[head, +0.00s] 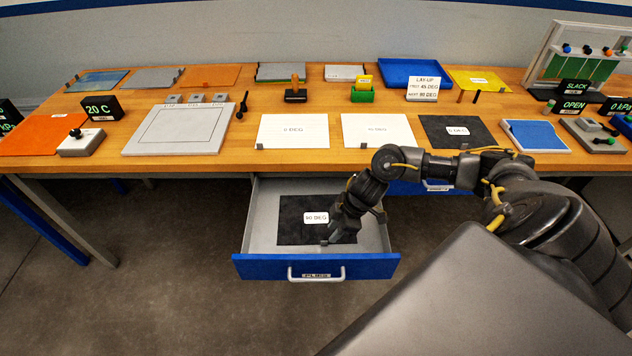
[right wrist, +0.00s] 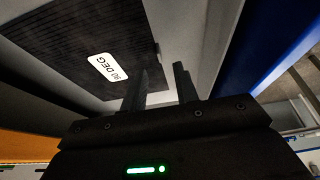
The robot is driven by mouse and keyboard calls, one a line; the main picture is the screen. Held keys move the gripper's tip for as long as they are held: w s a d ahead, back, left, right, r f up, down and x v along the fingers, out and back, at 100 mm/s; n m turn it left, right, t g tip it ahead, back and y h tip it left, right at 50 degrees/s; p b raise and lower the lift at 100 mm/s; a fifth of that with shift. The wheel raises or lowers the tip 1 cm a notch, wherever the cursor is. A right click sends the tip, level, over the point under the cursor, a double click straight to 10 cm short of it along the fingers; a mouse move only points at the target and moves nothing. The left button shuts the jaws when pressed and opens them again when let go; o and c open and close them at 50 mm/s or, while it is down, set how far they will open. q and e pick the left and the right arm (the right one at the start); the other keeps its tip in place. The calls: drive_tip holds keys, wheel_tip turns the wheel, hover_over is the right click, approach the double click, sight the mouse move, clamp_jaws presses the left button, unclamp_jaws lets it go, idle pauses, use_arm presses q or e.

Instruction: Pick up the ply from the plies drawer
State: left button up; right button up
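The plies drawer (head: 262,215) stands open below the table, with a blue front and a "PLIES" label on its handle. One black ply (head: 292,230) with a white "90 DEG" label lies flat on its floor. The ply also fills the upper left of the right wrist view (right wrist: 70,45), with its label readable. My right gripper (head: 332,238) reaches down into the drawer at the ply's front right part. In the right wrist view its two fingers (right wrist: 160,88) stand apart with nothing clearly between them. Whether a fingertip touches the ply cannot be told. My left gripper is not in view.
The drawer's blue front (head: 250,268) and side walls surround the gripper closely. The wooden table edge (head: 210,166) overhangs the drawer's back. Above lie two white sheets (head: 293,128) and another black ply (head: 440,138) labelled "0 DEG" or similar.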

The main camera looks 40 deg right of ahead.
sight(326, 241)
drive_tip(key=shift+p+x, duration=0.35)
drive_tip(key=shift+x, duration=2.45)
drive_tip(key=shift+d, duration=0.1)
clamp_jaws()
